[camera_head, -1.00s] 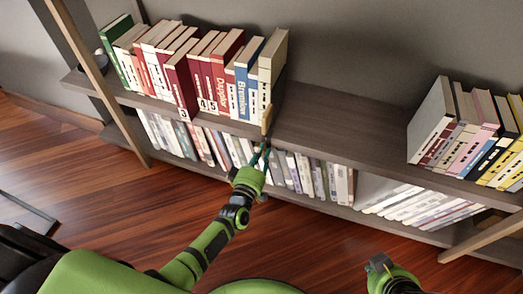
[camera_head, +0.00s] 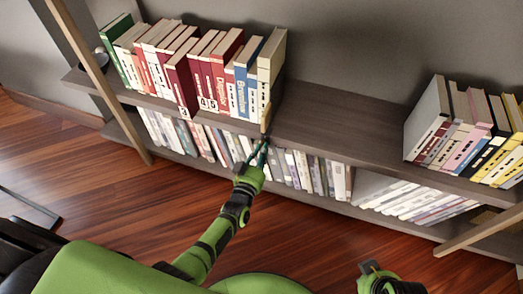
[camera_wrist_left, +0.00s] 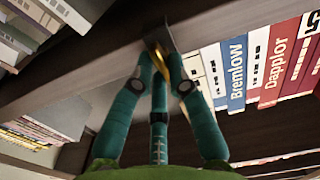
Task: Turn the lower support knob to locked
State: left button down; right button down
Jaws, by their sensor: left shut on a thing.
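A small brass-coloured knob (camera_wrist_left: 159,64) sits at the front edge of the shelf, on a dark metal plate. In the left wrist view my left gripper (camera_wrist_left: 163,68) has its teal fingers on both sides of it, shut on it. The fingers hide most of the knob, so I cannot read its locked or unlocked position. In the head view the left gripper (camera_head: 261,150) reaches the shelf's front edge, just below an upright tan piece (camera_head: 266,112) at the end of the book row. My right gripper (camera_head: 369,268) is low at the right, away from the shelf; its fingers are unclear.
Upright books (camera_head: 222,75) fill the left of the upper shelf (camera_head: 330,135), and more books (camera_head: 455,140) stand at its right end. The shelf's middle is bare. The lower shelf is packed with books (camera_head: 310,172). Slanted wooden posts (camera_head: 95,75) flank the unit. Wooden floor (camera_head: 130,205) lies in front.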

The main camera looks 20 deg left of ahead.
pick_arm(q)
jog(key=shift+m, duration=0.5)
pick_arm(e)
jog(key=shift+f, duration=0.3)
pick_arm(q)
jog(key=c, duration=1.2)
grip_release()
pick_arm(e)
jog(key=shift+w+r, duration=0.1)
jog(key=shift+r, duration=0.05)
pick_arm(q)
jog(key=s, duration=1.2)
jog(key=shift+a, duration=0.2)
